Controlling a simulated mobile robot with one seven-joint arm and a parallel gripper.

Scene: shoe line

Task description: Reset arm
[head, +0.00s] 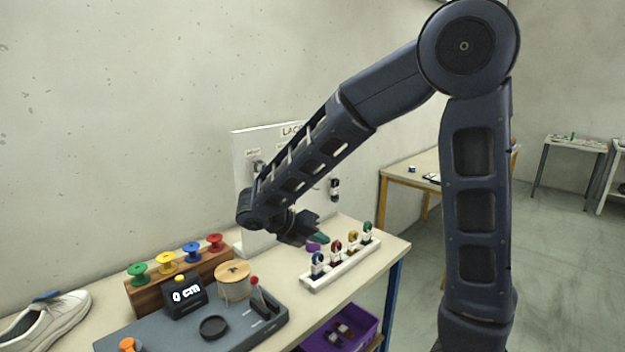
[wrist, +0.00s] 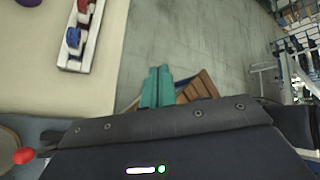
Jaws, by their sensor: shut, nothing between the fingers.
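My gripper (head: 320,238) is stretched out over the right part of the workbench, in front of the white lace board (head: 246,170). Its teal fingers are together and hold nothing. They also show in the wrist view (wrist: 157,88), side by side, over the bench's edge and the floor. My arm is raised and bent at the elbow, reaching left and down.
On the bench (head: 385,246) are a white rack (head: 318,281) with several lace bundles, a wooden spool stand (head: 135,297), a grey device base (head: 240,328) and a white shoe (head: 62,315). A purple crate (head: 360,325) is below. Floor to the right is clear.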

